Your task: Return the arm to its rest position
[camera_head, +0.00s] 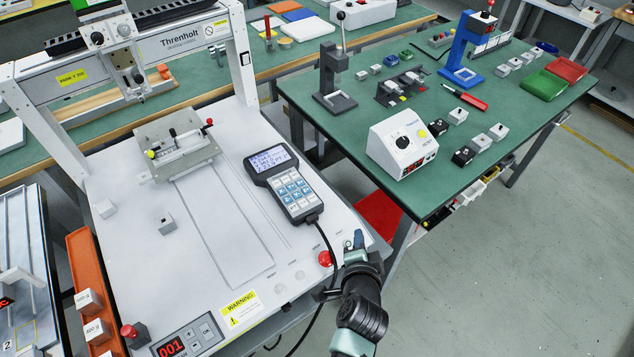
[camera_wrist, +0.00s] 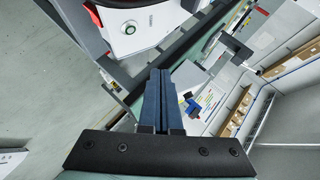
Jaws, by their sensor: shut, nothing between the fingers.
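My gripper (camera_head: 357,240) is at the front right corner of the white gantry machine (camera_head: 110,235) in the head view, just right of the red stop button (camera_head: 325,258). In the wrist view its two blue fingers (camera_wrist: 161,75) lie together, shut, with nothing between them. A green-ringed button (camera_wrist: 130,28) on a white surface shows beyond the fingertips, beside part of a red knob (camera_wrist: 94,13). I cannot tell whether the fingertips touch anything. My arm reaches up from the bottom of the head view and hides part of the machine's front edge.
A handheld keypad (camera_head: 285,185) lies on the machine, its cable running down beside my arm. A clamp fixture (camera_head: 180,150) sits under the gantry. A green table (camera_head: 345,130) with a white control box (camera_head: 402,142) stands right. Open floor (camera_head: 540,230) lies lower right.

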